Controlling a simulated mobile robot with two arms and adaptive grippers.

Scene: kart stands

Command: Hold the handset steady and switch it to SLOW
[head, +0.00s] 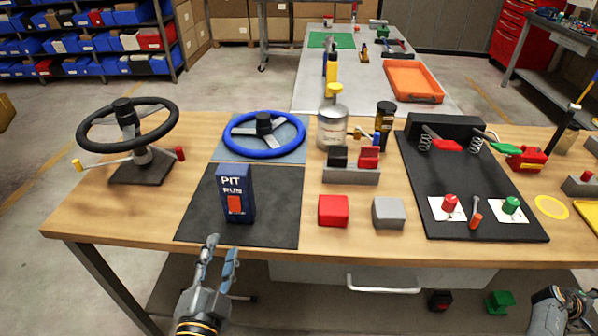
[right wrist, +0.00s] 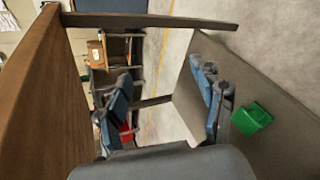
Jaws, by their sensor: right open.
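The handset (head: 235,193) is a dark blue box on the dark grey mat (head: 275,222), near the front edge of the bench. It stands upright, with white lettering that reads PIT and RUN and an orange-red switch (head: 235,205) low on its face. No SLOW marking can be read. My left gripper (head: 222,246) is just in front of the bench edge, below the handset in the picture. Its two fingers are apart with nothing between them, and it does not touch the handset. My right gripper (right wrist: 165,92) is open and empty, low beside the bench; part of it shows at the lower right of the head view.
A black steering wheel (head: 128,112) on a stand is left of the handset, and a blue wheel (head: 265,148) lies behind it. A red block (head: 333,211) and a grey block (head: 388,213) are to its right. A green bin (right wrist: 250,117) is near my right gripper.

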